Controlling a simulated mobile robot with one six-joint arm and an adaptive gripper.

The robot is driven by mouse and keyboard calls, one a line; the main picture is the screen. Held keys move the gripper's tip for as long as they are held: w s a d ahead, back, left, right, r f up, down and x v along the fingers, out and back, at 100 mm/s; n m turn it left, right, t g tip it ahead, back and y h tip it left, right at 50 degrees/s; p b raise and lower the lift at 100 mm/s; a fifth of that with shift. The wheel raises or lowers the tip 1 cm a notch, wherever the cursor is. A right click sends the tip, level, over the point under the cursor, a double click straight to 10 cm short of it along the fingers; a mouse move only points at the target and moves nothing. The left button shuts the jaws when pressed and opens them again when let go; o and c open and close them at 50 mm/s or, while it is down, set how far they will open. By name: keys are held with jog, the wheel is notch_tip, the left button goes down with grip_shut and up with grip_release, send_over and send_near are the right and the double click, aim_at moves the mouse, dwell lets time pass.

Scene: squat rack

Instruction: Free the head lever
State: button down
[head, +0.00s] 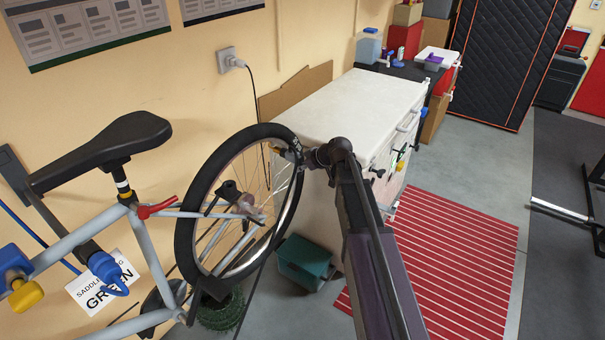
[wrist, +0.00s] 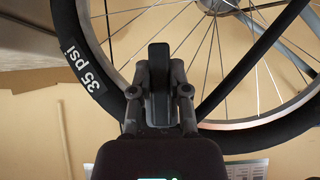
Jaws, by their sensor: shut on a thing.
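My gripper (head: 292,154) is at the right side of the bicycle wheel (head: 188,218), by the tyre and spokes. In the wrist view, its two fingers (wrist: 160,85) are close together on a narrow dark piece (wrist: 160,55), with the spokes behind. I cannot tell what this piece belongs to. No part can be told for certain as the head lever. A red lever (head: 157,208) sits on the grey frame below the black saddle (head: 115,143), far left of my gripper. A blue knob (head: 104,267) and a yellow knob (head: 26,296) are at the lower left.
A white-topped cabinet (head: 365,104) stands behind my arm. A green bin (head: 303,262) is on the floor below the wheel. A red striped mat (head: 450,250) lies clear at the right. A wall socket with a plug (head: 230,61) is above the wheel.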

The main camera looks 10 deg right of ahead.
jog(key=shift+w+a+t+y+b, duration=0.1)
jog(key=shift+a+t+y+b, duration=0.05)
jog(key=shift+t+y+b, duration=0.35)
jog(key=c, duration=0.6)
grip_release()
jog(key=shift+o, duration=0.2)
jog(key=shift+r+g+h+p, duration=0.15)
jog(key=shift+g+h+p, duration=0.15)
jog(key=shift+p, duration=0.35)
